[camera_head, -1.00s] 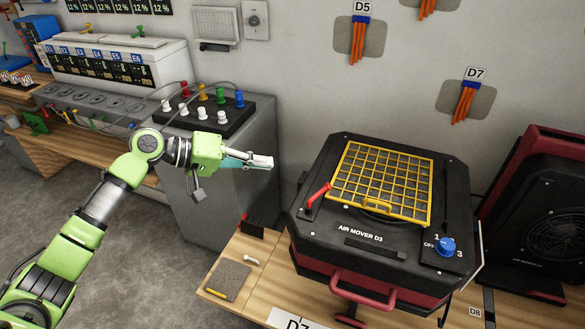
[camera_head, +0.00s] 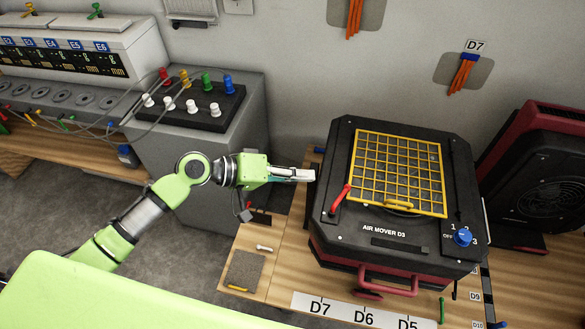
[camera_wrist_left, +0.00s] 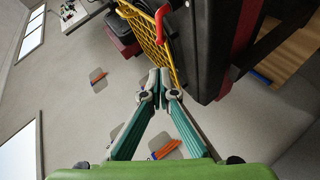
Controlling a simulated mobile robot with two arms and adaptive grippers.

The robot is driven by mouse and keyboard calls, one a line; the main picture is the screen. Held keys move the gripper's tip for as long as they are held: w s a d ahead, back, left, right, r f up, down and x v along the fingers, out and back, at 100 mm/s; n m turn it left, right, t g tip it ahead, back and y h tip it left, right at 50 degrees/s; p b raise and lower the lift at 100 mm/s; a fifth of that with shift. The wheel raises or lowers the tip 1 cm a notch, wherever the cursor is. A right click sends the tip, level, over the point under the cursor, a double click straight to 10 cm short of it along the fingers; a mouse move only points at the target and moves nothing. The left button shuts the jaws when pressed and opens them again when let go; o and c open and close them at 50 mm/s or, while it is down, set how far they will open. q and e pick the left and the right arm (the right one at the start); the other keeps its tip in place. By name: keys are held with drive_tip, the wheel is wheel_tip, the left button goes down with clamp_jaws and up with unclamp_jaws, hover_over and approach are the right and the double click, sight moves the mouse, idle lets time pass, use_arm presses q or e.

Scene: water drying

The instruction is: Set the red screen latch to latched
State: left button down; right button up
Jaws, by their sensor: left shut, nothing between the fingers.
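The red screen latch (camera_head: 341,198) is a short red lever at the left edge of the yellow mesh screen (camera_head: 398,206) on top of the black air mover D3 (camera_head: 350,228). It slants, its upper end close to the screen's frame. It also shows in the left wrist view (camera_wrist_left: 162,24), beyond the fingertips. My left gripper (camera_head: 312,175) is shut and empty, left of the air mover and a little short of the latch, apart from it in the head view. Its fingertips meet in the left wrist view (camera_wrist_left: 160,76). My right gripper is not in view.
A blue dial (camera_head: 463,237) sits at the air mover's right front corner, and a red handle (camera_head: 388,281) at its front. Another red and black fan unit (camera_head: 545,185) stands at right. A grey cabinet with colored knobs (camera_head: 205,108) stands at left. A grey pad (camera_head: 245,270) lies on the bench.

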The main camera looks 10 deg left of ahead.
sight(343, 191)
use_arm(q)
drive_tip(key=p+x, duration=0.1)
drive_tip(key=x, duration=0.2)
drive_tip(key=shift+w+d, duration=0.25)
drive_tip(key=shift+w, duration=0.1)
drive_tip(key=d+f, duration=0.1)
drive_tip(key=d+f+p, duration=0.1)
drive_tip(key=d, duration=0.1)
drive_tip(key=shift+s+f, duration=0.1)
drive_tip(key=shift+s, duration=0.15)
drive_tip(key=shift+s+d+f+p, duration=0.15)
drive_tip(key=shift+d+f+p, duration=0.1)
drive_tip(key=shift+p, duration=0.1)
drive_tip(key=shift+s+d+f, duration=0.1)
drive_tip(key=shift+d+f, duration=0.05)
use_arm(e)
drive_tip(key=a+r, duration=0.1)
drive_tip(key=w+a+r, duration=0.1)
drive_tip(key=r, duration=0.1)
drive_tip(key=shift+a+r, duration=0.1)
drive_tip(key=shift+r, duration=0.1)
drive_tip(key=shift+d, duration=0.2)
